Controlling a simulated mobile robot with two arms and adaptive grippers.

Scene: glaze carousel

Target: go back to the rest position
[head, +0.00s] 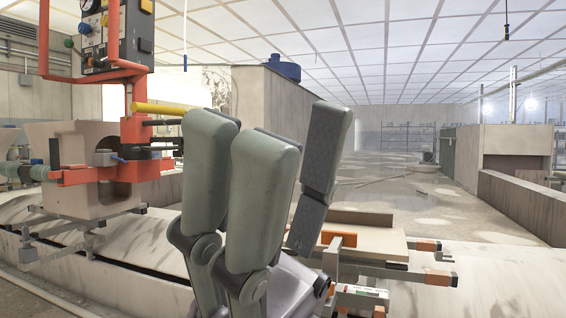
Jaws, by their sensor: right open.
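My right gripper (272,140) fills the middle of the head view, close to the camera. Its thick grey-green fingers point upward and stand apart, with a gap between the right finger and the two on the left. It is open, and nothing shows between the fingers. The grey metal knuckles and palm sit at the bottom edge of the picture. The gripper hides part of the bench and the floor behind it. My left gripper is not in view.
An orange lifting device (132,130) with a control panel (95,40) stands at left, by a beige cast piece (75,195). A yellow bar (158,108) reaches toward my fingers. A wooden board on a clamp frame (375,243) lies right of the gripper. Open floor (395,185) stretches behind.

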